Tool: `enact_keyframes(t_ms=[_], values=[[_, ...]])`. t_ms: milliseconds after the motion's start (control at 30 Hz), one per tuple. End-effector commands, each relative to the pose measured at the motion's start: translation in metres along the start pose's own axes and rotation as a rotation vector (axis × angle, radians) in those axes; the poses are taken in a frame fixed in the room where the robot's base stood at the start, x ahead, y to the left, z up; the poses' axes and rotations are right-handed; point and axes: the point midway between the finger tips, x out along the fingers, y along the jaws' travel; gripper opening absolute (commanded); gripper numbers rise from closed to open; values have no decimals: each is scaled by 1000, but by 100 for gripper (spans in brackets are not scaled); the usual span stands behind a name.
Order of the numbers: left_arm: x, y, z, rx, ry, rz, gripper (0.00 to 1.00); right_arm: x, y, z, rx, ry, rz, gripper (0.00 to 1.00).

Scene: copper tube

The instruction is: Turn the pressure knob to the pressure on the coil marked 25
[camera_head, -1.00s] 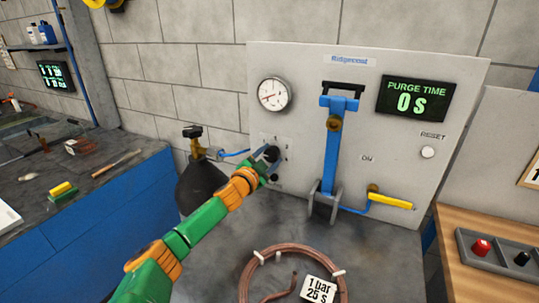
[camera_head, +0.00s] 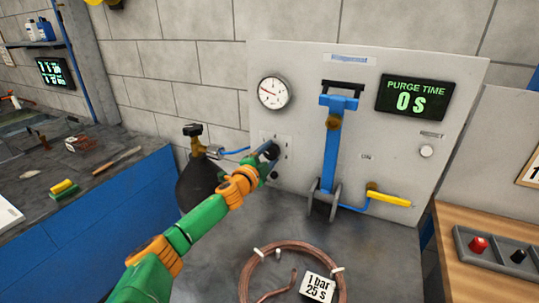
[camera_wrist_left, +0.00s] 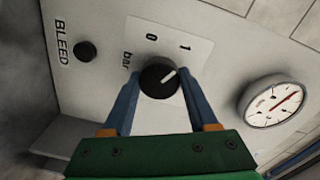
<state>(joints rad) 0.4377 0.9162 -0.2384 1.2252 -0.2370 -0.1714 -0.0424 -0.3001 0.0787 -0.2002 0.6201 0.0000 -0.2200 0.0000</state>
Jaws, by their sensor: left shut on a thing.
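The black pressure knob (camera_wrist_left: 158,78) sits on a white scale plate marked 0, 1 and bar. Its white line points toward the 1 in the left wrist view. My left gripper (camera_head: 269,152) is at the panel, shut on the knob, with one blue finger on each side. The fingers partly hide the knob in the head view. The round pressure gauge (camera_head: 273,92) is above the knob and also shows in the left wrist view (camera_wrist_left: 274,102). The copper coil (camera_head: 248,275) lies on the bench with a tag (camera_head: 318,287) reading 1 bar 25 s. My right gripper is out of view.
A black BLEED button (camera_wrist_left: 85,51) is near the knob. A dark gas cylinder (camera_head: 200,183) stands to the left.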

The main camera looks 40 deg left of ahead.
Motion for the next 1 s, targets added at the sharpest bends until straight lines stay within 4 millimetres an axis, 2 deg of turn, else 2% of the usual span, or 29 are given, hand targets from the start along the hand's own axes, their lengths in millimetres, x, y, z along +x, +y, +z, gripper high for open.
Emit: enact_keyframes(t_ms=[300,333,400,433,767,867,1000], values=[[0,1,0,0,1,2,3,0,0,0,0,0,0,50],[0,1,0,0,0,2,64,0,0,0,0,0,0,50],[0,1,0,0,0,1,83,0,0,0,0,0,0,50],[0,1,0,0,0,1,89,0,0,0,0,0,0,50],[-2,1,1,0,-1,1,89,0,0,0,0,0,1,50],[-10,3,1,0,-1,3,89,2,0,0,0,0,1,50],[-30,4,1,2,1,5,89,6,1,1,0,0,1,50]])
